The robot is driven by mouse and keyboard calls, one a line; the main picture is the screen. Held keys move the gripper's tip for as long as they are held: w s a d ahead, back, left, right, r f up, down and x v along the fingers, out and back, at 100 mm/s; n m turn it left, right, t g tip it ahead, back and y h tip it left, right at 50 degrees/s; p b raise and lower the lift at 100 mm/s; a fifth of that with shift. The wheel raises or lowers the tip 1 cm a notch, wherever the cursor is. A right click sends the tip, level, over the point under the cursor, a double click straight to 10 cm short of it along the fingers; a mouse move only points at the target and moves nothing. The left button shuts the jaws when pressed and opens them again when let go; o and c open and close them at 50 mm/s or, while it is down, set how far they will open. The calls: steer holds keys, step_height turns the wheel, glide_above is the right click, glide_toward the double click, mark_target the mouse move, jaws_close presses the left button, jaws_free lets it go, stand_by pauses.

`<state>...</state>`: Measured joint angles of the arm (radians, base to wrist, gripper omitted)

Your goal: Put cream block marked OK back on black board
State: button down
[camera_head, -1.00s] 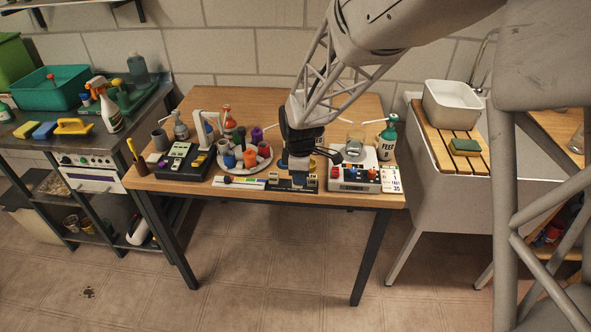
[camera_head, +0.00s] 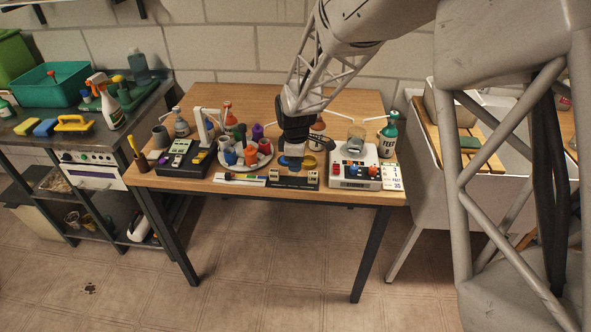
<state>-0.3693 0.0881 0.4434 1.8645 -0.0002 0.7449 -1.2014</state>
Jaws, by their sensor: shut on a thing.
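The black board (camera_head: 292,184) lies near the front edge of the wooden table. Two small cream blocks stand on it, a left one (camera_head: 273,175) and a right one (camera_head: 312,177); their marks are too small to read. My gripper (camera_head: 294,164) points down just above and behind the middle of the board, between these two blocks. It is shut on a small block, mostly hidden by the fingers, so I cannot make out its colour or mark. I cannot tell whether the held thing touches the board.
A round tray (camera_head: 262,163) with several coloured bottles stands left of my gripper. A white device (camera_head: 354,172) with coloured knobs stands close on the right.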

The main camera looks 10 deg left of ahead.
steer(key=shift+f, duration=1.55)
steer(key=shift+f, duration=0.15)
steer(key=c, duration=1)
jaws_free()
step_height(320, 180, up, 12)
steer(key=shift+r, duration=0.2)
steer(key=shift+d, duration=0.1)
